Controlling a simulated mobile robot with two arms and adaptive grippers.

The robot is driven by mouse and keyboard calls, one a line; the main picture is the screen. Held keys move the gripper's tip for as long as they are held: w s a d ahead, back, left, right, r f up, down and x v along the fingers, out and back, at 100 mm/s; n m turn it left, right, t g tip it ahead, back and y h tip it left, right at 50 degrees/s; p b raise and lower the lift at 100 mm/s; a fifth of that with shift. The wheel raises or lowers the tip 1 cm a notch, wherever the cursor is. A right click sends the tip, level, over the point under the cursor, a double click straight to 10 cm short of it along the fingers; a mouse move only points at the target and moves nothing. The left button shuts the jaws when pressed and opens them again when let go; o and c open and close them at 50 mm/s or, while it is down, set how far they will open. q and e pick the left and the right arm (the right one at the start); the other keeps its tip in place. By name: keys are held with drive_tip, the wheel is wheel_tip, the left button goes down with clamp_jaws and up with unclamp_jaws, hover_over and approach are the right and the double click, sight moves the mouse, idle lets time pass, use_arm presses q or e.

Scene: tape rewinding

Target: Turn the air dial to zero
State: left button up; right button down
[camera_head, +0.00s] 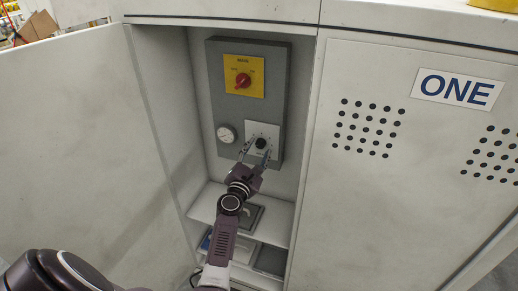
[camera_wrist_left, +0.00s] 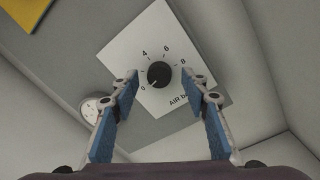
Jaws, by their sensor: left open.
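The air dial (camera_head: 261,143) is a black round knob on a white plate, low on the grey panel (camera_head: 214,84) inside the open cabinet. In the left wrist view the air dial (camera_wrist_left: 160,74) sits among printed numbers, with its light pointer mark toward the lower left, near the 0. My left gripper (camera_head: 257,148) is in front of the plate. In the wrist view the left gripper (camera_wrist_left: 165,84) is open, with one blue-padded finger on each side of the dial and gaps between; contact is not visible. My right gripper is not in view.
A yellow plate with a red rotary switch (camera_head: 243,80) is above the dial. A round gauge (camera_head: 226,134) is to its left. The open cabinet door (camera_head: 80,130) stands at the left, and a closed door marked ONE (camera_head: 420,150) at the right. A shelf (camera_head: 203,205) lies below.

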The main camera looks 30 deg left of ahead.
use_arm(q)
drive_tip(key=v, duration=0.6)
idle(0.4)
